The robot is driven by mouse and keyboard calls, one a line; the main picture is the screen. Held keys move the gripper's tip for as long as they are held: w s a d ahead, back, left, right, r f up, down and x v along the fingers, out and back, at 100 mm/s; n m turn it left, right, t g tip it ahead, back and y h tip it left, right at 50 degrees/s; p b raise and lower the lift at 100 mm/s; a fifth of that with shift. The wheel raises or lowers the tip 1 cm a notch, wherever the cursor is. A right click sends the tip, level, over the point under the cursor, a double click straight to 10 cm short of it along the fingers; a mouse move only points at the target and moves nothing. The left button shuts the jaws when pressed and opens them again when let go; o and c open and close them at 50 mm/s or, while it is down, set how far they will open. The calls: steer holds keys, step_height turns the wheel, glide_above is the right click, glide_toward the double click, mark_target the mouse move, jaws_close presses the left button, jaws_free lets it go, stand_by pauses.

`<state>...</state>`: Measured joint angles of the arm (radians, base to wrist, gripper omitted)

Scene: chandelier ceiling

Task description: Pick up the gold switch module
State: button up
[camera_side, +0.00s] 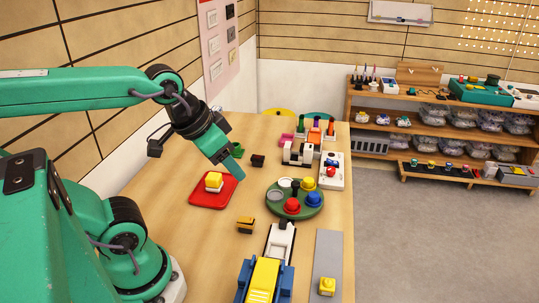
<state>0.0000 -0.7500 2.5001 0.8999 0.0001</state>
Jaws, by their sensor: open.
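A small gold block with black parts (245,225), which looks like the gold switch module, rests on the wooden table in front of the round green tray. My gripper (236,176) hangs above the table, pointing down to the right. It is between the red tray and the round green tray, farther back than the gold block and apart from it. My gripper is open and nothing shows between its fingers, though their gap is hard to see from this side.
A red tray (197,203) holds a yellow-and-white block. A round green tray (280,210) holds several coloured knobs. A blue-and-yellow machine (263,280) stands in front, beside a grey strip (328,250). Dark (257,160) and green (238,150) blocks lie behind my gripper.

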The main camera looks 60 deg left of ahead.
steer(key=n+g, duration=0.5)
steer(key=n, duration=1.9)
glide_toward(244, 219)
steer(key=shift+w+d+f, duration=0.25)
steer(key=shift+d, duration=0.05)
steer(key=f+n, duration=0.2)
steer(key=shift+a+n+g, duration=0.3)
steer(key=shift+f, duration=0.1)
steer(key=shift+f, duration=1.2)
steer(key=shift+f, duration=0.1)
